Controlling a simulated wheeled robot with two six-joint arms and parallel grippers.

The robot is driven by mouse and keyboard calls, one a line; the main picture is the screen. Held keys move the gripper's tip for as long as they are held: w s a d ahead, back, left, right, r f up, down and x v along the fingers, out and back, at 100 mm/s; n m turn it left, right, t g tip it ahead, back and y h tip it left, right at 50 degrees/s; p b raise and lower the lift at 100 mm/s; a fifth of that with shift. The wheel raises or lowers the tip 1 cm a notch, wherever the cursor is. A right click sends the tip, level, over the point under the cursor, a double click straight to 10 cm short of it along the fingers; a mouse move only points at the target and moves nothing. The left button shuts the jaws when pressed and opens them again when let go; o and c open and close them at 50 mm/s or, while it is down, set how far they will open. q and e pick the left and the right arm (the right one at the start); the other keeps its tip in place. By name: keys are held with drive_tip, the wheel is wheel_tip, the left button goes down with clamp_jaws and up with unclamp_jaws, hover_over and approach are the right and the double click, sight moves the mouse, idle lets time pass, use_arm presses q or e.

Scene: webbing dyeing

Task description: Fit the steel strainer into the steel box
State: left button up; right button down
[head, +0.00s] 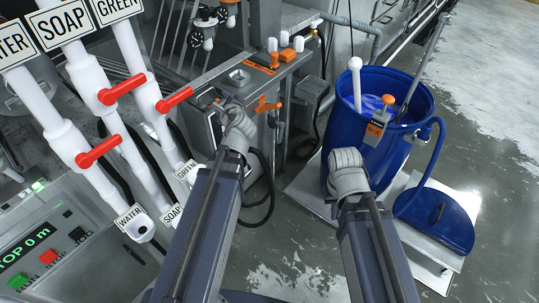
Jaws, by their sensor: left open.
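A grey steel box-like housing (292,72) stands at the upper middle, with a small square steel fitting (238,77) on the ledge beside it. I cannot tell for certain which part is the steel strainer; an orange handle-like part (266,104) shows on the front. My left gripper (228,108) is open at the left end of this steelwork, in front of part of it. Whether it touches anything is unclear. My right gripper (345,158) is in front of the blue barrel's lower left side; its fingers are too foreshortened to read.
White pipes (105,95) with red levers stand on the left, above a control panel (55,250). A blue barrel (385,155) with a white-knobbed rod and a hose stands on the right. A blue lid (438,218) lies near it. Floor is clear at far right.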

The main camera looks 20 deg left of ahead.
use_arm(q)
drive_tip(key=s+d+f+n+g+h, duration=0.2)
drive_tip(key=s+d+f+n+g, duration=0.25)
drive_tip(key=d, duration=0.45)
drive_tip(key=s+d+f+n+g+h, duration=0.2)
drive_tip(key=s+d+f+n+h, duration=0.15)
drive_tip(key=d+f+n, duration=0.35)
drive_tip(key=s+d+f+n+g+h, duration=0.2)
drive_tip(key=s+d+f+n+g, duration=0.1)
drive_tip(key=s+d, duration=0.9)
drive_tip(key=shift+s+d+g, duration=0.3)
drive_tip(key=shift+d+g, duration=0.45)
drive_tip(key=shift+g, duration=0.1)
drive_tip(key=shift+w+f+n, duration=0.1)
drive_tip(key=shift+f+n, duration=0.05)
drive_tip(key=shift+n, duration=0.1)
